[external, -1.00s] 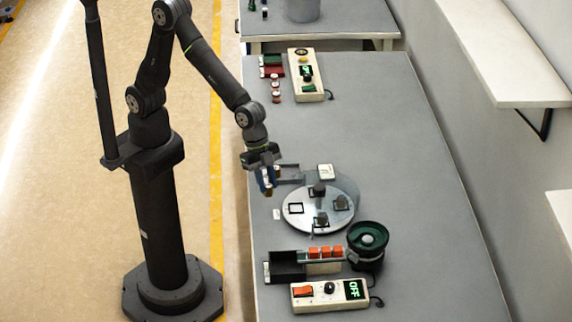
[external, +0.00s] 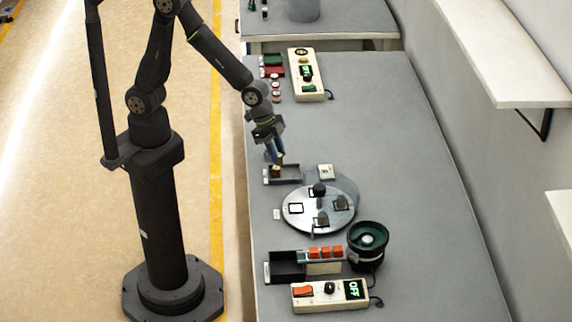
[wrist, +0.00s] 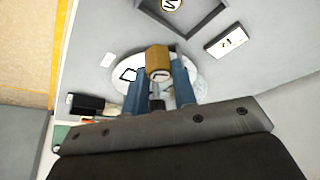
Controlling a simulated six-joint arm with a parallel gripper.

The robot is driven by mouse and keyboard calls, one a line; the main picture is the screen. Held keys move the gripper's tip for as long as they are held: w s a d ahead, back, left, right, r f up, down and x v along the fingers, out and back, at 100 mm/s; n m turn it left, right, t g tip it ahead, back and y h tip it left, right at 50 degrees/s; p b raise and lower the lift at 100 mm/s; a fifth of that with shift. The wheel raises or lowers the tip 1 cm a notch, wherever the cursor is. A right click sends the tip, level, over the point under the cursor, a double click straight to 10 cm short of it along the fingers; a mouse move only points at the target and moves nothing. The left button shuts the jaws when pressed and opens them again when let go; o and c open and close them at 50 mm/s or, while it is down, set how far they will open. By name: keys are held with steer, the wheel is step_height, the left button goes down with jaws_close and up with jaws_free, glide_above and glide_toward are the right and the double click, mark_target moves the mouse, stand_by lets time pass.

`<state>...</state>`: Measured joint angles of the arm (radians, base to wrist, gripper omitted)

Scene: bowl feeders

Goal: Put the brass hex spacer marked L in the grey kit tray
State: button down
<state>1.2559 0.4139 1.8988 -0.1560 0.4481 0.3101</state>
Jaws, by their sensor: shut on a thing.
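My gripper (external: 275,158) is shut on a brass spacer (external: 278,163), which also shows between the blue fingers in the wrist view (wrist: 158,58). In the wrist view, the tray's wall (wrist: 208,24) shows at the top, and a round, letter-marked thing (wrist: 171,4) lies inside, cut off by the frame edge.
A round metal turntable (external: 295,222) with dark parts stands in front of the tray. A white tag block (external: 326,171) is right of the tray. A green-and-black bowl feeder (external: 368,240) and a control box showing OFF (external: 318,297) are nearer the front.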

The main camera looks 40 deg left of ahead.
steer(key=w+f, duration=0.1)
steer(key=w, duration=0.1)
steer(key=w+f, duration=0.1)
steer(key=w, duration=0.1)
steer(key=w+f, duration=0.2)
steer(key=shift+w+d, duration=0.2)
steer(key=shift+d, duration=0.2)
steer(key=shift+f, duration=1.95)
steer(key=shift+f, duration=0.1)
steer(key=c, duration=1.2)
jaws_free()
steer(key=shift+o, duration=0.2)
steer(key=v, duration=1.2)
